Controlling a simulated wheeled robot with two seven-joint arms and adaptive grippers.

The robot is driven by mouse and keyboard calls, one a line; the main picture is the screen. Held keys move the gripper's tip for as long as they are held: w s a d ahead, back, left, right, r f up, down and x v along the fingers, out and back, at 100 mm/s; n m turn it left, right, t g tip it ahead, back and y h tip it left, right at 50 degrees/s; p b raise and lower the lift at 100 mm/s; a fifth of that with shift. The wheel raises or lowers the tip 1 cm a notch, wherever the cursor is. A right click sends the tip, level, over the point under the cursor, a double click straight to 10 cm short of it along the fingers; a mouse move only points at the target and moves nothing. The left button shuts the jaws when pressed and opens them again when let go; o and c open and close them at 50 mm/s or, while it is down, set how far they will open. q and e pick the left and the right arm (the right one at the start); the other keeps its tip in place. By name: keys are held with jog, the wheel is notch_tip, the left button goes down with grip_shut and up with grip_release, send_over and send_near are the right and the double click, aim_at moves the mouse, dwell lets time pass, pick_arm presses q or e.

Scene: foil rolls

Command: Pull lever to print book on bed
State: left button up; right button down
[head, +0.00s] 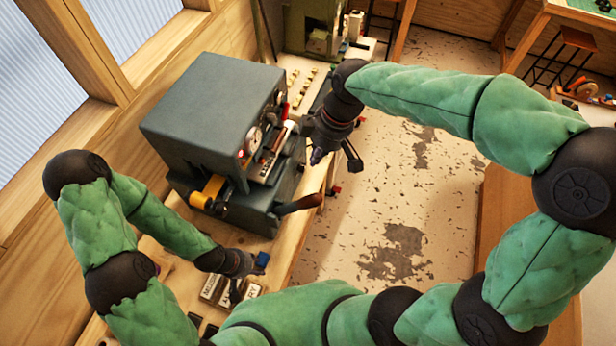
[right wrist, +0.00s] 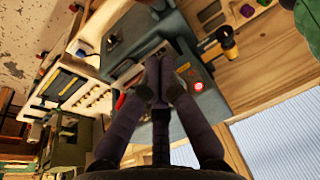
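A dark grey box-shaped machine (head: 210,110) stands on the wooden bench, with gauges on its front. A lever with a brown handle (head: 302,204) sticks out from its lower front, toward the right. My right gripper (head: 318,155) is above and beyond the handle, in front of the gauges, apart from the handle. In the right wrist view its fingertips (right wrist: 158,68) are together with nothing visible between them, in front of the machine (right wrist: 185,115). My left gripper (head: 248,264) is low over the bench by the lettered blocks (head: 213,290); its fingers are too small to read. I cannot make out a book.
A small blue piece (head: 262,259) is beside my left gripper. A yellow part (head: 208,190) is at the machine's lower left front. A green machine (head: 313,25) stands at the back. Worn floor (head: 400,210) lies right of the bench; a stool (head: 575,40) stands far right.

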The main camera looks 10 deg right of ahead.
jog(key=p, duration=0.2)
send_over(309, 196)
notch_tip(309, 196, down, 12)
jog(key=shift+w, duration=0.1)
jog(key=shift+s+d+f, duration=0.25)
jog(key=shift+s+f, duration=0.05)
jog(key=shift+f, duration=0.35)
